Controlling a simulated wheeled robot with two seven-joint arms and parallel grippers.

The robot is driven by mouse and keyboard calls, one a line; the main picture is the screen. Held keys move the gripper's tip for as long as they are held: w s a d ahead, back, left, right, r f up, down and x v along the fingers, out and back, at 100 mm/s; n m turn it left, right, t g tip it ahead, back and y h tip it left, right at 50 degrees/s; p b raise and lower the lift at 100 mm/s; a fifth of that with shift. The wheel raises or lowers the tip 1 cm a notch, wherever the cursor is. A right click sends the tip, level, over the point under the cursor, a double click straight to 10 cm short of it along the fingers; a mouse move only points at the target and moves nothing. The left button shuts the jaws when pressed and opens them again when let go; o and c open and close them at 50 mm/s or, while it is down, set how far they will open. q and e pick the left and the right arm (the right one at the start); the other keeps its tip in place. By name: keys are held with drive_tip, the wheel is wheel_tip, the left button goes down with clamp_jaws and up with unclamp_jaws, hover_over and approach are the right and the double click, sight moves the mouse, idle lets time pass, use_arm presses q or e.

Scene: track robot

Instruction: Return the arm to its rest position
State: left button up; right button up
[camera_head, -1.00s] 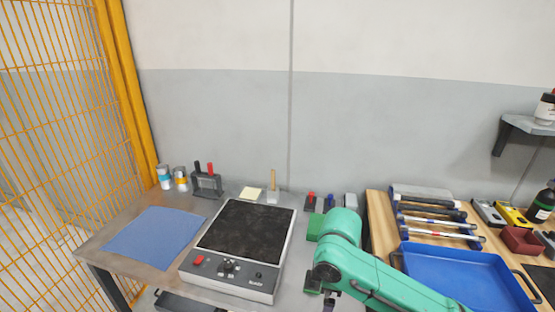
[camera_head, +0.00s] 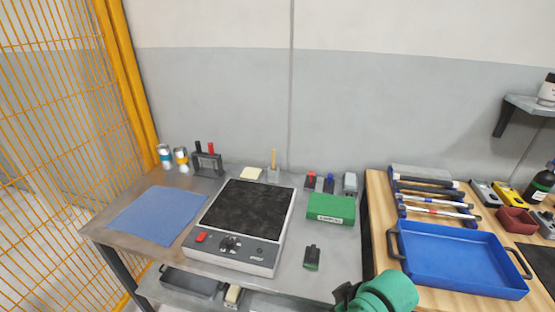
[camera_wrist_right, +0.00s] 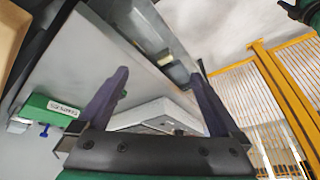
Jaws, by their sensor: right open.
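My right arm, green with a dark gripper, shows in the head view only at the bottom edge, right of centre, where part of the wrist is in sight. In the right wrist view the right gripper (camera_wrist_right: 160,100) has its two dark fingers spread apart with nothing between them. Behind the fingers are the side of the white device and the grey bench edge. My left gripper is not in view.
A metal bench holds a black-topped device (camera_head: 248,208), a blue cloth (camera_head: 156,215), a green box (camera_head: 331,208) and a small dark-green block (camera_head: 312,257). A wooden table at right holds a blue tray (camera_head: 460,260). Yellow fencing (camera_head: 60,130) stands left.

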drive_tip(key=s+d+f+m+h, duration=0.3)
drive_tip(key=s+d+m, duration=0.3)
drive_tip(key=d, duration=0.5)
wheel_tip(320, 180, down, 21)
drive_tip(key=s+n+g, duration=0.1)
drive_tip(key=s, duration=0.2)
drive_tip(key=s+d+f+g, duration=0.1)
drive_tip(key=s+d+f, duration=0.2)
drive_tip(key=s+f, duration=1.3)
drive_tip(key=shift+s+f+n, duration=0.3)
drive_tip(key=shift+s+f, duration=0.1)
drive_tip(key=shift+s, duration=0.3)
